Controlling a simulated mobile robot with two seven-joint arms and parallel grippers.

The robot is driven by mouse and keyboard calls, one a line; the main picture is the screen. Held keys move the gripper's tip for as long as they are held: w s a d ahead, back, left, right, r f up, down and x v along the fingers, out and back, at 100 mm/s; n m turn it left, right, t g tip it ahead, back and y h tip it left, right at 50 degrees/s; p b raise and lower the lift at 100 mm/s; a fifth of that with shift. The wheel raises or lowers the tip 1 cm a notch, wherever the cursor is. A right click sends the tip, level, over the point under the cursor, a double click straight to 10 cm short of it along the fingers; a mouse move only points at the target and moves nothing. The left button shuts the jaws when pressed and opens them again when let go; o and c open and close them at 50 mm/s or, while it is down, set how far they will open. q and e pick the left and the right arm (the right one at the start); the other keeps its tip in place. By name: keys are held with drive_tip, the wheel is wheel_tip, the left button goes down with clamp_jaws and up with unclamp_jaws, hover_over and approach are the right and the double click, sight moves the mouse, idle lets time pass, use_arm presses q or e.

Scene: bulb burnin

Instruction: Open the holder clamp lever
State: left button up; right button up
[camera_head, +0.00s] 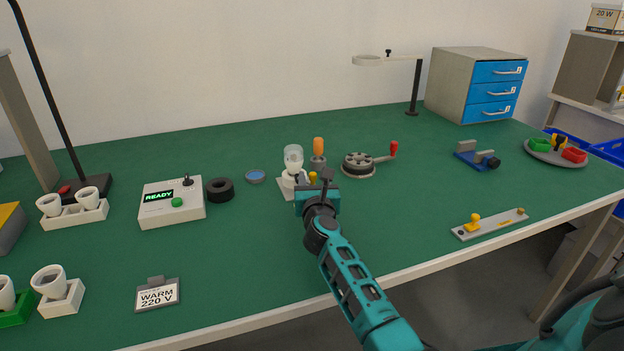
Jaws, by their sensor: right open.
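A bulb holder with a pale base (285,190) stands near the middle of the green table, with a white bulb (293,158) upright in it. A small yellow knob (313,176) shows at the holder's right side, close to my gripper; it may be the clamp lever. My right gripper (314,180) is open, just in front of and right of the holder. Its teal body hides part of the holder's base and lever area. I cannot tell whether a finger touches the lever. My left gripper is not in view.
An orange-handled tool (318,148) stands just behind the gripper. A round dark device with a red-knobbed crank (359,164) is to its right. A black ring (220,189), a blue dish (255,176) and a READY box (172,205) lie left.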

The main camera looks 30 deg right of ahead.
drive_tip(key=shift+c, duration=0.2)
clamp_jaws()
drive_tip(key=shift+d, duration=0.1)
